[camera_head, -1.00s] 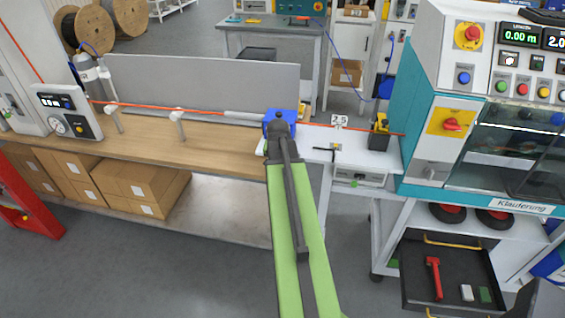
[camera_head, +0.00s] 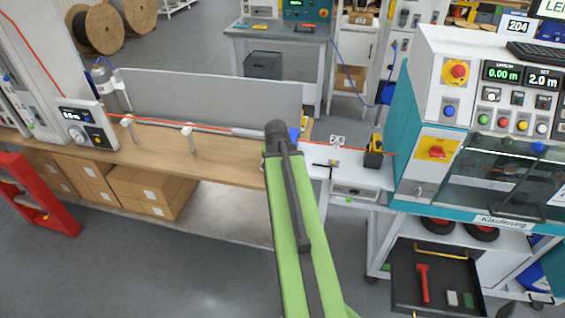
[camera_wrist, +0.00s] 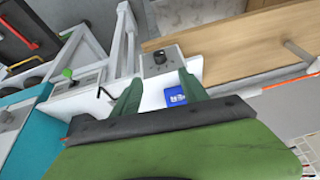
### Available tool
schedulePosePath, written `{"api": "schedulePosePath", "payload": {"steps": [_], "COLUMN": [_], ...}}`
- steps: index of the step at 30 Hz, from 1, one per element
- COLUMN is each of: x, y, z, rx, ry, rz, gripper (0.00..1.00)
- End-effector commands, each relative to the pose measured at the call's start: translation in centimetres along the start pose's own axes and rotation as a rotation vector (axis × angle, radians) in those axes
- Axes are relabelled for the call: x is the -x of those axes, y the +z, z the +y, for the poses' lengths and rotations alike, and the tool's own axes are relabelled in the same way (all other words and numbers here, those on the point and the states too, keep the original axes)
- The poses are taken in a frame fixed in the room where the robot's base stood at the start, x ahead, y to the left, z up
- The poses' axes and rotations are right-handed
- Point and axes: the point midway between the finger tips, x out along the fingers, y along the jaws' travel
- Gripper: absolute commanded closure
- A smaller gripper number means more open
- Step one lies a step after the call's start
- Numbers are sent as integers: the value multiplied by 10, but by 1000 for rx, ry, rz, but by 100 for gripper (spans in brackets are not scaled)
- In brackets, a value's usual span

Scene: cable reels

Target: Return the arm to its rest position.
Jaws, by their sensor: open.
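My green arm (camera_head: 292,235) reaches forward over the gap by the white end table. Its far end hides my gripper in the head view. In the wrist view, my gripper (camera_wrist: 162,88) shows two dark green fingers spread apart, with nothing held between them. A blue block (camera_wrist: 175,95) on the white surface shows between and beyond the fingers.
A wooden bench (camera_head: 215,165) lies left of my arm, with cartons (camera_head: 140,190) below. The teal and white machine (camera_head: 480,130) stands at the right. Below it an open black drawer (camera_head: 405,285) juts out, holding a red tool (camera_head: 423,284). Floor (camera_head: 180,285) is clear at front left.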

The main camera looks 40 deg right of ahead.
Motion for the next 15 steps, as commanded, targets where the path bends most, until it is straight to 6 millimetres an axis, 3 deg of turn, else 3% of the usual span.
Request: {"api": "schedulePosePath", "payload": {"steps": [9,11,14,15], "x": [-2,-5,-11,-11], "y": [4,13,48,67], "z": [-7,-26,-84,-112], "rx": [11,40,134,181], "ry": [-5,-19,-61,-84], "rz": [-1,-3,-9,-14], "gripper": [48,48,48,48]}}
